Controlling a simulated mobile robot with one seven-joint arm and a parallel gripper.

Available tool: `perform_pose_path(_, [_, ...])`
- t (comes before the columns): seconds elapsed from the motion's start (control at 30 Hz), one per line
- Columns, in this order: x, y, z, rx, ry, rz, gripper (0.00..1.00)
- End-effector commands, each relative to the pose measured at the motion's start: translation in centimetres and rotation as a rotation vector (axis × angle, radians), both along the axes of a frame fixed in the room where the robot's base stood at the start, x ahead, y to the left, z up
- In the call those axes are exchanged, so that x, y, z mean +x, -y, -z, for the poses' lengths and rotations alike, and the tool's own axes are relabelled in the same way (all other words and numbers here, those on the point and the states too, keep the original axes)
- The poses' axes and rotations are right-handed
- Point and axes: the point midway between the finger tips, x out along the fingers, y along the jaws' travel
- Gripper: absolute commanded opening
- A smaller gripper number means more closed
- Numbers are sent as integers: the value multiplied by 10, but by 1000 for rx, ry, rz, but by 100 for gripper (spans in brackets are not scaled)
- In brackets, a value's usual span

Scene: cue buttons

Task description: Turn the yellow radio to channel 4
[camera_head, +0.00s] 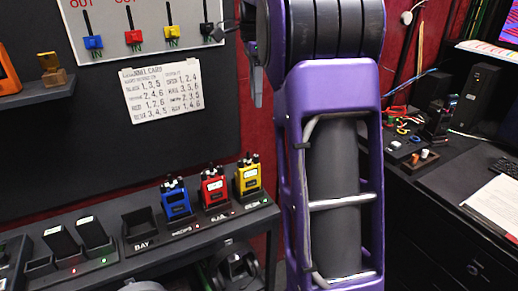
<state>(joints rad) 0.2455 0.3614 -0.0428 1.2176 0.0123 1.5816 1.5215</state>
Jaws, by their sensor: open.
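The yellow radio (249,181) stands upright at the right end of a dark shelf, with knobs or stubs on its top. Its channel setting is too small to read. A red radio (213,190) and a blue radio (176,204) stand to its left. My gripper (238,66) shows only in part at the upper middle, dark and beside my purple arm. It is open and appears empty, higher in the picture than the yellow radio and apart from it. Part of the gripper is hidden behind my arm.
A printed card (162,92) with number lists hangs on the dark wall panel. An empty bay (141,225) and black handsets (92,232) share the shelf. A cluttered desk (432,178) stands right.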

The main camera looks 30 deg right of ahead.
Motion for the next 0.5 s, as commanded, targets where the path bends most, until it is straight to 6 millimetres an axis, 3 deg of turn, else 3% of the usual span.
perform_pose_path(0.17, [-1,0,19,7,-3,3,50])
perform_pose_path(0.5, [-3,-1,91,4,-4,2,50])
